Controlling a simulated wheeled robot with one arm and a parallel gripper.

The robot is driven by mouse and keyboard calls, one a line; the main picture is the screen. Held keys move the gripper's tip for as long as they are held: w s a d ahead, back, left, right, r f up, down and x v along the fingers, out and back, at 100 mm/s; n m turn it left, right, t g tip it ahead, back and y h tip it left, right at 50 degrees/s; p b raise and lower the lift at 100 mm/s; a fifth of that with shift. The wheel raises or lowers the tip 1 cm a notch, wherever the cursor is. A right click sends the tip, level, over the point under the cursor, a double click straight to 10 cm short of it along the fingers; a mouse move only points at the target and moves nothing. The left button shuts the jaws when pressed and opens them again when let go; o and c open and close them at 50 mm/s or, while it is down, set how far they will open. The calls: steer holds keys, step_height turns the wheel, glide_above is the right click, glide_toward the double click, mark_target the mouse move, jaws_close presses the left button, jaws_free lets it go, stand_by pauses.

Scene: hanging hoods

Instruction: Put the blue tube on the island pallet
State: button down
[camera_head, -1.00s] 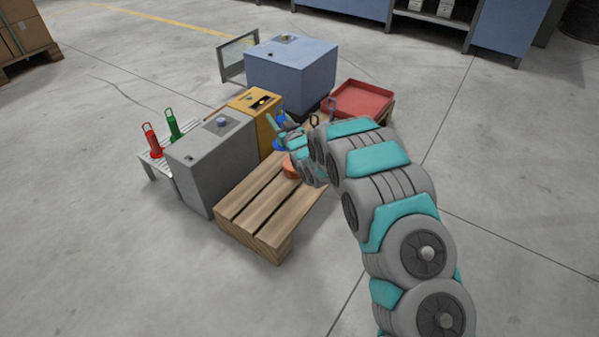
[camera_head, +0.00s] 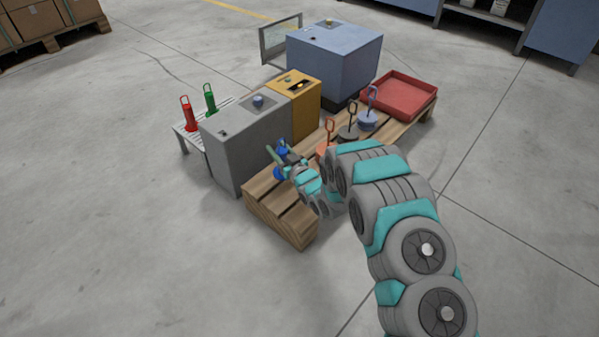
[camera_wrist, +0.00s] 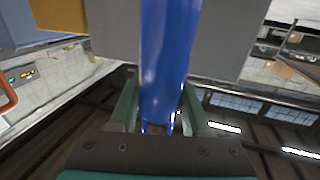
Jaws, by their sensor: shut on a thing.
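My gripper (camera_head: 283,157) is shut on the blue tube (camera_wrist: 168,60), whose shaft runs up between the two fingers in the wrist view. In the head view, blue parts of the tube (camera_head: 280,174) show at the gripper, over the near left end of the wooden pallet (camera_head: 290,228), beside the grey box (camera_head: 230,155). The arm hides part of it. I cannot tell whether the tube's lower end touches the pallet. A red tube (camera_head: 190,117) and a green tube (camera_head: 210,101) stand upright on a slatted stand (camera_head: 188,138) at the left.
A yellow box (camera_head: 305,105) and a large blue box (camera_head: 335,65) stand behind the grey box. Orange (camera_head: 326,150), dark (camera_head: 349,133) and blue-grey (camera_head: 367,122) hooked pieces stand along the pallet. A red tray (camera_head: 400,95) is at its far right. Open floor lies around.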

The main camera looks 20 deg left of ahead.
steer(key=shift+s+d+f+b, duration=0.25)
steer(key=shift+s+d+f, duration=0.5)
steer(key=shift+d, duration=0.6)
steer(key=shift+s+d+f+b, duration=0.2)
steer(key=shift+s+d+f, duration=0.5)
steer(key=shift+d, duration=0.65)
steer(key=shift+s+d+f+b, duration=0.25)
steer(key=shift+s+d+f, duration=0.5)
steer(key=shift+d, duration=0.6)
steer(key=shift+f, duration=0.1)
steer(key=shift+c, duration=1.8)
jaws_free()
steer(key=shift+r, duration=0.2)
steer(key=p+v, duration=0.1)
steer(key=v, duration=1.1)
